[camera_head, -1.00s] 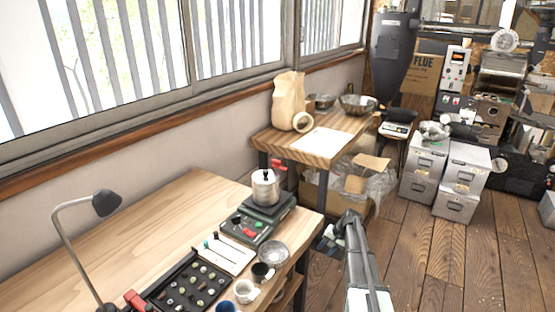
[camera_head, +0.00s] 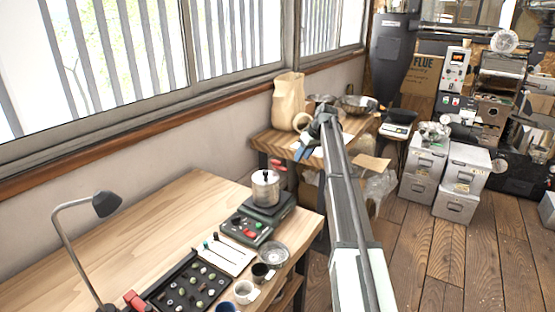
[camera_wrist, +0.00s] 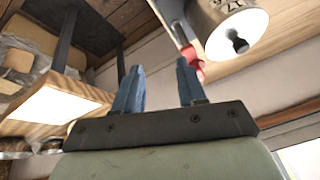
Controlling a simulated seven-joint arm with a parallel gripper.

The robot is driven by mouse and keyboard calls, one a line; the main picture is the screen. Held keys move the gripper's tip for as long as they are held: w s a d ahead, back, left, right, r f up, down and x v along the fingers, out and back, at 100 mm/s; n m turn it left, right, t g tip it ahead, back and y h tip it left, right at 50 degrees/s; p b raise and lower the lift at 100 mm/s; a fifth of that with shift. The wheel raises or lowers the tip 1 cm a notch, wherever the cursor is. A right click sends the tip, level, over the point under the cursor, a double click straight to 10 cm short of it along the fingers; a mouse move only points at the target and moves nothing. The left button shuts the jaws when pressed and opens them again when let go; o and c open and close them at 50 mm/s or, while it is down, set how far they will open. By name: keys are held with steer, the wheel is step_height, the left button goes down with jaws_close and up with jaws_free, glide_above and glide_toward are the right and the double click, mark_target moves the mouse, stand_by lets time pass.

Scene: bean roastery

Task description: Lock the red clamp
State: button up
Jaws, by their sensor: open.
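A red clamp handle (camera_head: 277,166) stands behind the silver pot at the far right end of the near wooden bench. It also shows in the wrist view (camera_wrist: 191,57), beyond the right fingertip and partly beside the pot. My gripper (camera_head: 305,147) is up and to the right of this handle, in front of the back table. In the wrist view my gripper (camera_wrist: 158,64) has its two blue fingers apart with nothing between them. Another red piece (camera_head: 135,299) is at the front left of the bench. I cannot tell whether either is locked.
The silver pot (camera_head: 265,188) stands on a dark scale close to the red handle. A bean tray (camera_head: 190,287), cups and a lamp (camera_head: 106,204) are on the bench (camera_head: 130,225). The back table (camera_head: 265,139) bears a paper bag (camera_head: 289,98).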

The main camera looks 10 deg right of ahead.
mark_target(276, 161)
steer(key=w+a+r+n, duration=0.1)
steer(key=a+r+n, duration=0.4)
steer(key=r, duration=0.5)
steer(key=shift+m, duration=0.4)
steer(key=x, duration=1.4)
steer(key=shift+s+a+f, duration=0.1)
steer(key=shift+s+a, duration=0.05)
steer(key=shift+a, duration=0.15)
jaws_close()
